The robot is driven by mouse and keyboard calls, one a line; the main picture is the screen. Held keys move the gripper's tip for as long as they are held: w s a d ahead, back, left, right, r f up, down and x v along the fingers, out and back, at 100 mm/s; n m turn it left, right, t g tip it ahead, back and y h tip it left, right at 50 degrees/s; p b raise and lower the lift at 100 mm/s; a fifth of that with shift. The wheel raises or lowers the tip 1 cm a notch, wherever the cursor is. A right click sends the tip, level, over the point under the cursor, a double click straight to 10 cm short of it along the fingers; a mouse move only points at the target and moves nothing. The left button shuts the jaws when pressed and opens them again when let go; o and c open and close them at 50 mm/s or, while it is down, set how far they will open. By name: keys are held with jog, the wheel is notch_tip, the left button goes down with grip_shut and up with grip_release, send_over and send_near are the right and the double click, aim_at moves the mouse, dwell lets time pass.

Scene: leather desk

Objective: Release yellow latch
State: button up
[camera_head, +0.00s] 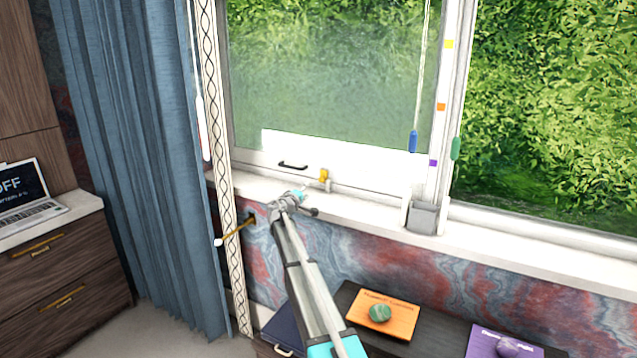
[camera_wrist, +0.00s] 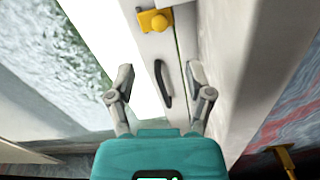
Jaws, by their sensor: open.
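The yellow latch (camera_head: 323,175) sits at the bottom rail of the window, just above the white sill. In the wrist view the yellow latch (camera_wrist: 156,20) shows at the top centre, with a rounded knob on its lower side. My gripper (camera_head: 297,198) is near the sill, to the left of and slightly below the latch in the head view. In the wrist view my gripper (camera_wrist: 159,76) is open and empty, its two fingers apart. The latch lies beyond the fingertips and appears untouched. A black window handle (camera_wrist: 163,84) shows between the fingers in that view.
The white sill (camera_head: 375,214) runs below the window, with a grey box (camera_head: 424,217) farther right. A blue curtain (camera_head: 140,130) hangs at left. An orange book (camera_head: 382,315) with a green stone lies on the dark cabinet below. A brass rod (camera_head: 236,232) juts out left of my arm.

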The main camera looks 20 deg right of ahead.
aim_at(320, 181)
jog(key=x, duration=1.1)
jog(key=shift+w+d, duration=0.15)
jog(key=shift+d, duration=0.05)
